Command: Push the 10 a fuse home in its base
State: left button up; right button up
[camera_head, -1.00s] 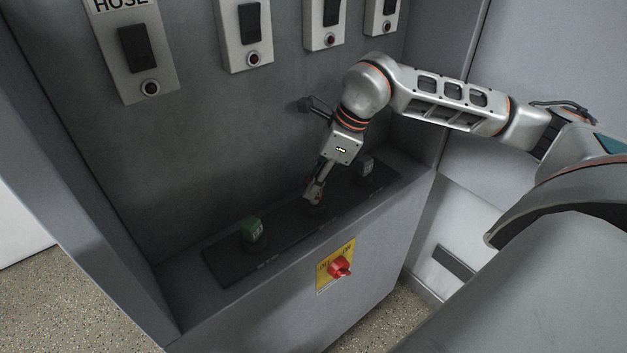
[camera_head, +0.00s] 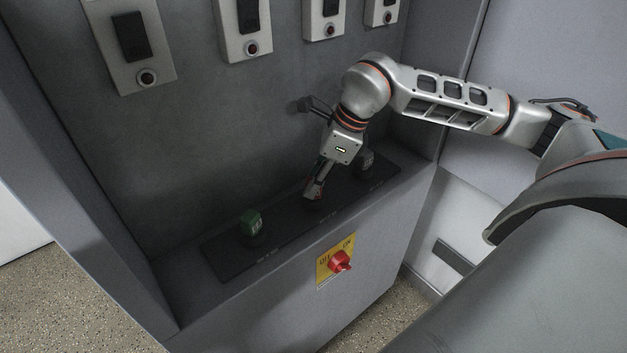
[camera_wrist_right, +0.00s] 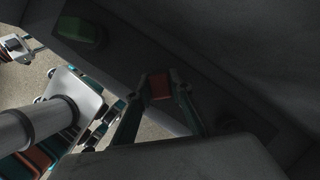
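A red fuse (camera_wrist_right: 160,86) is between the two fingertips of my right gripper (camera_wrist_right: 159,87) in the wrist view. The fingers close against its sides. The fuse's base is hidden below the gripper, so I cannot tell how deep the fuse sits. No rating is readable on it.
A green fuse (camera_head: 251,222) stands on the strip to the left and a grey one (camera_head: 366,160) to the right. A red rotary switch (camera_head: 341,261) on a yellow plate juts from the cabinet front. Several switch plates (camera_head: 243,30) line the back wall.

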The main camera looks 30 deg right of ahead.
jog(key=o, duration=0.4)
jog(key=shift+o, duration=0.2)
jog(key=v, duration=1.2)
